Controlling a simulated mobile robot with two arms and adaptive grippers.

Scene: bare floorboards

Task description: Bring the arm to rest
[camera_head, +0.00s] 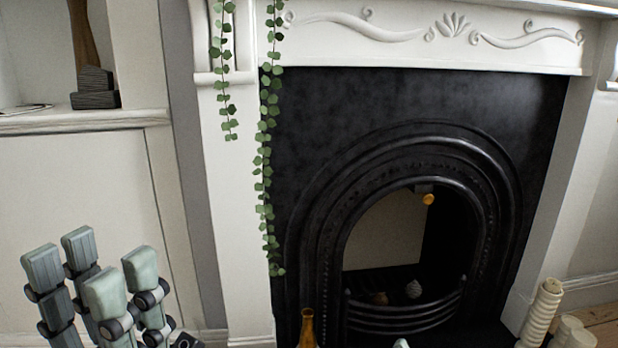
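My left gripper (94,282) is at the bottom left, in front of the white panel left of the fireplace. Its several pale grey-green fingers with dark joints point up and stand apart, with nothing between them. It is open and empty. A small pale tip (401,343) shows at the bottom edge right of centre; it looks like a fingertip of my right gripper, but the rest is cut off by the frame. The rest of both arms is out of view.
A black arched fireplace (330,110) with a white surround stands ahead. Green vines (264,165) hang at its left. A brown bottle (307,328) is at the bottom centre. Ridged cream objects (541,312) stand bottom right. A shelf (80,121) at upper left holds a dark-based ornament (95,89).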

